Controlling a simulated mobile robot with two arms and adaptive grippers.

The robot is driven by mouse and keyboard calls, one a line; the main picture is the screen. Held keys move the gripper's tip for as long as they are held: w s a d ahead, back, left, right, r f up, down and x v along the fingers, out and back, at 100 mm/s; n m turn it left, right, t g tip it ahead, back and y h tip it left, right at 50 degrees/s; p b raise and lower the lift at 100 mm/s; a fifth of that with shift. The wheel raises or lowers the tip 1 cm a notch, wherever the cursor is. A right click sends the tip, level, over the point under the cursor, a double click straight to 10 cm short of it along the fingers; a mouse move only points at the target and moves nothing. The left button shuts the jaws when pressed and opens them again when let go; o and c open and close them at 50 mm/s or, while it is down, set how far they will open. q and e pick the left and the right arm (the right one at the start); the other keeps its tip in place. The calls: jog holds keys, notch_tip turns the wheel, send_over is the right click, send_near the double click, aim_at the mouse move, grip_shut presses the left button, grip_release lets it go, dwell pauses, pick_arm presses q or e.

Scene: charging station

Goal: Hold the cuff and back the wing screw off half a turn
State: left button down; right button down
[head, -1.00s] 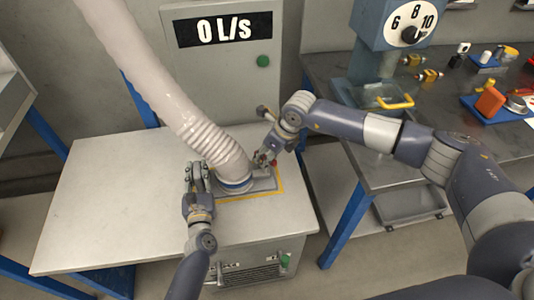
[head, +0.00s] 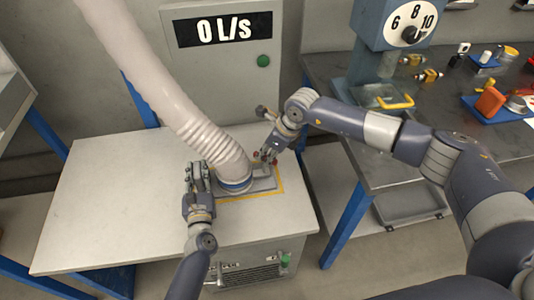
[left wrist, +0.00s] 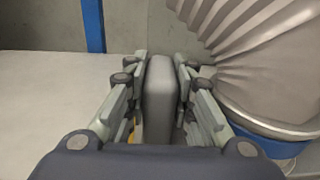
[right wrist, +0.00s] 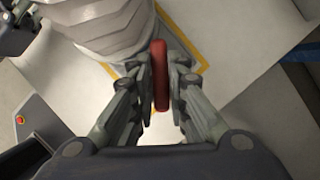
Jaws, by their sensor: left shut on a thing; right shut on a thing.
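The cuff (head: 236,187), with a blue band, sits at the foot of the ribbed pale hose (head: 222,152) on the bench, and its blue band shows at right in the left wrist view (left wrist: 285,147). My left gripper (head: 197,170) is shut on an upright grey lug (left wrist: 159,100) beside the cuff. The lug's join to the cuff is hidden. My right gripper (head: 268,157) is shut on the red wing screw (right wrist: 160,75), right of the hose foot. In the right wrist view the wing stands edge-on between the fingertips. The screw's shank is hidden.
A yellow outline (head: 282,183) surrounds the hose foot on the pale bench (head: 110,190), clear at left. A display behind (head: 222,29) reads 0 L/s. A dark side bench (head: 445,105) at right holds a dial device (head: 400,25) and small parts.

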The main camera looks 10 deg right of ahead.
jog(key=n+g, duration=0.1)
jog(key=n, duration=0.2)
jog(key=shift+w+d+y, duration=0.1)
jog(key=shift+y, duration=0.2)
jog(key=n+g, duration=0.1)
jog(key=n, duration=0.4)
jog(key=shift+w+g, duration=0.15)
jog(key=shift+g, duration=0.25)
jog(key=n, duration=0.2)
jog(key=n+g, duration=0.1)
jog(key=n, duration=0.1)
jog(key=shift+w+g, duration=0.1)
jog(key=shift+g, duration=0.2)
jog(key=shift+n+g+h, duration=0.4)
jog(key=shift+n+g, duration=0.1)
jog(key=shift+n, duration=1.2)
jog(key=c, duration=1.6)
grip_release()
jog(key=shift+o, duration=0.2)
